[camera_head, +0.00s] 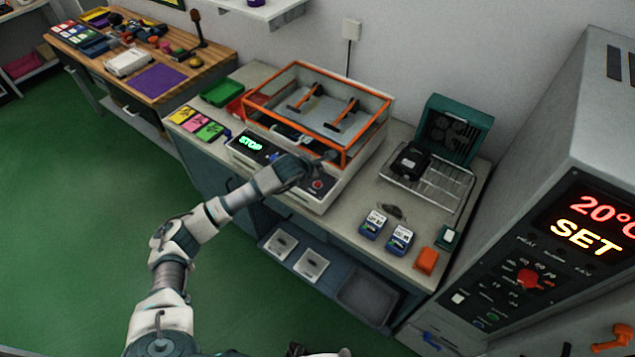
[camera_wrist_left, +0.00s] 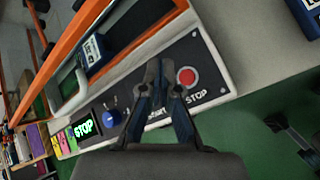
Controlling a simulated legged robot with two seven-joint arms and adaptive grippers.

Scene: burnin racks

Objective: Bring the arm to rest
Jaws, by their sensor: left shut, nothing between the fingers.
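My left arm reaches up from the bottom of the head view, and its gripper (camera_head: 326,157) is over the front panel of the orange-framed machine (camera_head: 376,133). In the left wrist view the two fingers (camera_wrist_left: 157,68) are together with nothing between them. They are in front of the panel (camera_wrist_left: 206,71), between a blue knob (camera_wrist_left: 113,118) and a red stop button (camera_wrist_left: 187,76). Whether they touch the panel I cannot tell. The fingers cover part of the start label. A green STOP display (camera_wrist_left: 83,127) is lit. My right gripper is not in view.
Right of the machine are a wire rack (camera_head: 440,187), blue boxed units (camera_head: 400,240) and an orange block (camera_head: 427,260). A tall grey cabinet (camera_head: 590,130) with a lit display bounds the right. A wooden bench (camera_head: 200,70) stands at back left. Green floor (camera_head: 80,230) is open at left.

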